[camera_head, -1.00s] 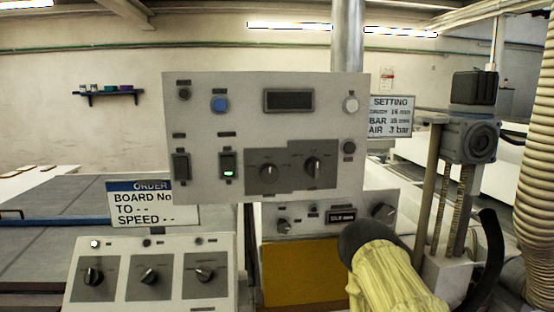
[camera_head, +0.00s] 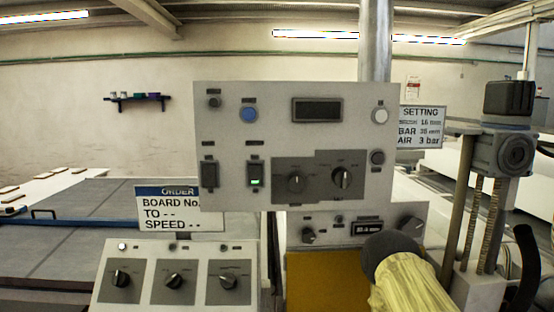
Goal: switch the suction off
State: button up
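A pale upright control panel (camera_head: 235,110) stands in the middle of the view. The labels are too small to read, so I cannot tell which control is for suction. My gripper is not in view.
A lower left console (camera_head: 146,248) has three rotary knobs. A lower right console (camera_head: 400,212) has knobs and a small readout. A yellow-sleeved part with a dark rounded end (camera_head: 408,283) is in front, lower right. A motor on posts (camera_head: 505,150) stands right. ORDER (camera_head: 167,218) and SETTING (camera_head: 421,137) signs flank the panel.

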aim_at(254, 170)
jog(key=z, duration=2)
jog(key=k, duration=1.05)
jog(key=u, duration=1.95)
